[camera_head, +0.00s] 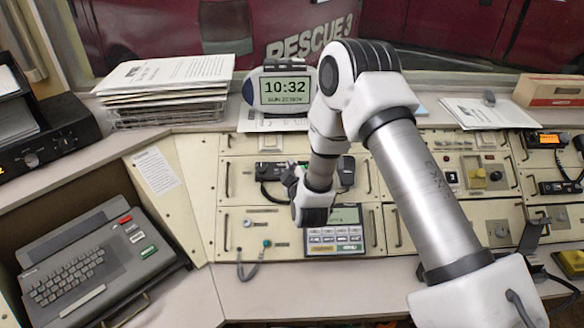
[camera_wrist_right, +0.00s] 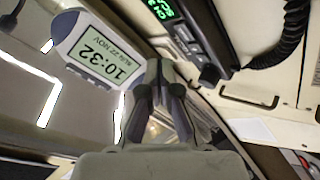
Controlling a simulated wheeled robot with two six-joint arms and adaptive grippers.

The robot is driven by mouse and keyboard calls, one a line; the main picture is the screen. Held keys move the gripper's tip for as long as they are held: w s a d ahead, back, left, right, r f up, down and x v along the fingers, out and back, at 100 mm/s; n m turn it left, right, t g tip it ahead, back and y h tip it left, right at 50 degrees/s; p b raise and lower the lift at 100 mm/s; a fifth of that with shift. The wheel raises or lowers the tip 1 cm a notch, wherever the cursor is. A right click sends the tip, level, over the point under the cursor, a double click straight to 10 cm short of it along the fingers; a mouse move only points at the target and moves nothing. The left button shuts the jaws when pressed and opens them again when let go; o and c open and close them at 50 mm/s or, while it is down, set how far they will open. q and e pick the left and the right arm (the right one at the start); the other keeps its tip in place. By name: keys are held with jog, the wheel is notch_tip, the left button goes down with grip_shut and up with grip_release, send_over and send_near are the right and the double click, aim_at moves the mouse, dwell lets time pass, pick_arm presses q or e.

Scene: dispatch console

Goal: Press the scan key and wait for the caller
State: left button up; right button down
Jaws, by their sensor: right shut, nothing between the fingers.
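The keypad panel (camera_head: 335,238) with a small greenish display sits in the middle of the console in the head view. Key labels are too small to read, so I cannot tell which one is the scan key. My right gripper (camera_head: 291,177) is above the console, up and left of the panel, with my wrist over the panel's left edge. In the right wrist view its fingers (camera_wrist_right: 165,80) are together and empty. The keypad does not show there. My left gripper is not in view.
A radio with green digits (camera_wrist_right: 180,22) is near the fingers there. A keyboard terminal (camera_head: 95,265) is at left. Paper stacks (camera_head: 165,85) stand at back left.

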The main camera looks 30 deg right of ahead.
jog(key=shift+s+a+r+p, duration=0.25)
jog(key=shift+s+r+p, duration=0.15)
jog(key=shift+r, duration=0.25)
jog(key=shift+s+a+r+p, duration=0.2)
jog(key=shift+s+r+p, duration=0.15)
jog(key=shift+r, duration=0.25)
jog(key=shift+w, duration=0.1)
